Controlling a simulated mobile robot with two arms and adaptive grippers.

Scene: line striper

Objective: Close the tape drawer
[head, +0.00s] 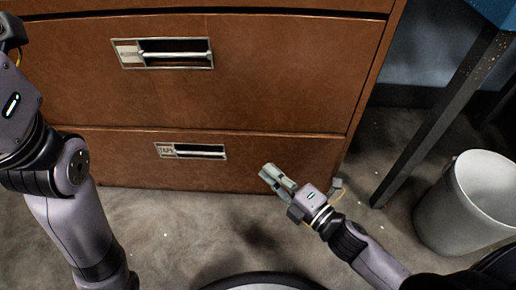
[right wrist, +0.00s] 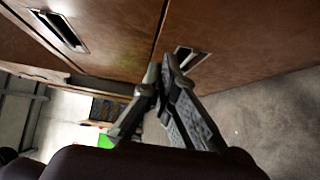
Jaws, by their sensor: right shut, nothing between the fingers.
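The tape drawer (head: 255,160) is the lower wooden drawer of a brown cabinet, with a label reading TAPE beside its recessed metal handle (head: 192,151). Its front looks nearly flush with the cabinet; I cannot tell if a small gap is left. My right gripper (head: 268,172) is shut and empty, in front of the right part of the tape drawer. In the right wrist view the shut fingertips (right wrist: 165,66) overlap the drawer front near the handle (right wrist: 192,62); contact is unclear. My left arm shows at the left edge, but its gripper is out of view.
The upper drawer (head: 190,85) with its handle (head: 163,53) looks shut. A white bin (head: 468,205) stands on the floor at the right, beside a dark table leg (head: 440,120). The concrete floor (head: 170,230) before the cabinet is bare.

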